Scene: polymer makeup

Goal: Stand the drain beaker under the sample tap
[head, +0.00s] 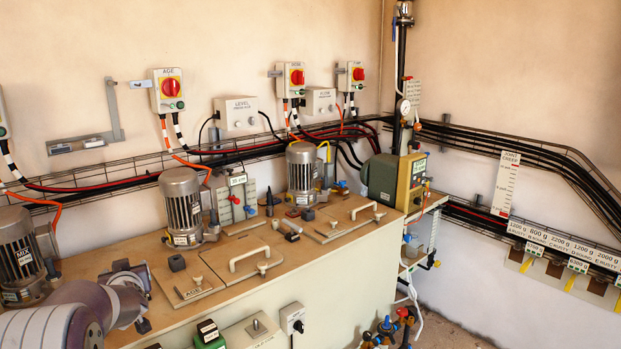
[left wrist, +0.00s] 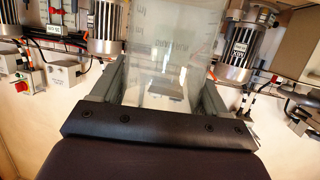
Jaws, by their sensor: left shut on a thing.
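My left gripper (left wrist: 163,88) is shut on a clear, see-through beaker (left wrist: 160,60) with faint printed graduation marks in the left wrist view. One finger lies along each side of its wall. In the head view my left arm enters at the lower left; its fingers and the beaker cannot be made out there. No sample tap is labelled clearly enough to identify. Small valves and fittings (head: 385,327) with blue and red parts show at the bottom, below the bench's right end. My right gripper is not in view.
Grey motors (head: 181,205) and lidded hatches with handles stand on the brown bench top (head: 105,262). Open floor shows at the lower right.

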